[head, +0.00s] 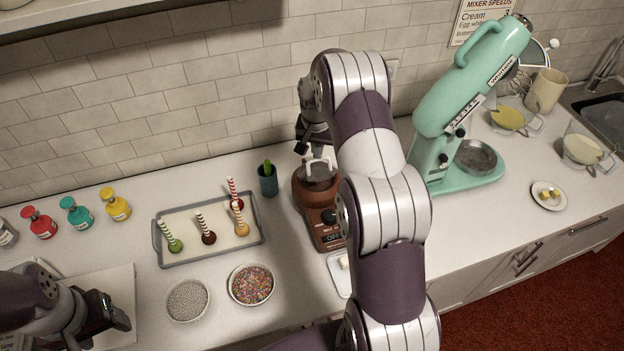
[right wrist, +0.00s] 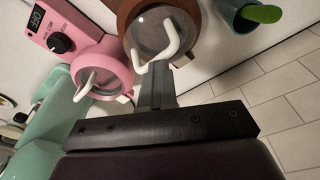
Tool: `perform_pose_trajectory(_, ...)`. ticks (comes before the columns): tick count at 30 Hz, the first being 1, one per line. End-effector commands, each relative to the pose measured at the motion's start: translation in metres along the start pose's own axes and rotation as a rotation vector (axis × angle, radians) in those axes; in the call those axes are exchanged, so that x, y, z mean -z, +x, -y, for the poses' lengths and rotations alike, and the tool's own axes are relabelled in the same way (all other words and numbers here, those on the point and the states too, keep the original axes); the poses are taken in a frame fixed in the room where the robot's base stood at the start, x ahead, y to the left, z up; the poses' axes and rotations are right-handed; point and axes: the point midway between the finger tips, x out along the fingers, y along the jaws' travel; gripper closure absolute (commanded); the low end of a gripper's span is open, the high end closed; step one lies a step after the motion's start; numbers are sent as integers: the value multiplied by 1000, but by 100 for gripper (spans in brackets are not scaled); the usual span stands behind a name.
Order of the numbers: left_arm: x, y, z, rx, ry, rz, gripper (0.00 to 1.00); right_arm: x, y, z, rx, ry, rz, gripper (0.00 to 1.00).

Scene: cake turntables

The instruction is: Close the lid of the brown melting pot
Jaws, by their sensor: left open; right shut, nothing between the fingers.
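The brown melting pot (head: 311,196) stands mid-counter, partly hidden by my right arm. Its clear lid with a white handle (head: 318,165) appears to lie over the pot's mouth; I cannot tell whether it is fully seated. In the right wrist view, the brown rim (right wrist: 128,12), clear lid (right wrist: 150,30) and white handle (right wrist: 168,45) show. My right gripper (right wrist: 158,70) is shut and empty, its fingertips close to the handle; contact is unclear. In the head view it is just above and behind the pot. My left gripper (head: 118,312) is open and empty at the lower left.
A pink melting pot (right wrist: 104,68) is beside the brown one, hidden by my arm in the head view. A teal cup (head: 267,184) and a cake-pop tray (head: 178,262) stand left of the pot. A green mixer (head: 440,150) stands right. Sprinkle bowls (head: 251,285) are in front.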

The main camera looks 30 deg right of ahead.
Motion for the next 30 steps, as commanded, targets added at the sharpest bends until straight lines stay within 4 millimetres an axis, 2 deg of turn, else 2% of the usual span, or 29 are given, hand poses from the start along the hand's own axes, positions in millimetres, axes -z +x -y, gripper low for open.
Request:
perform_pose_trajectory(1, -1, 5, 0, 0, 0, 0, 40, 0, 7, 0, 1, 0, -2, 100)
perform_pose_trajectory(5, -1, 9, 0, 0, 0, 0, 40, -1, 13, 0, 1, 0, -3, 100)
perform_pose_trajectory(15, -1, 8, 0, 0, 0, 0, 40, -2, 12, 0, 1, 0, -2, 100)
perform_pose_trajectory(24, -2, 14, 0, 0, 0, 0, 40, -14, 18, -6, 1, 1, -2, 100)
perform_pose_trajectory(30, -2, 13, 0, 0, 0, 0, 40, -14, 18, -6, 1, 1, -2, 100)
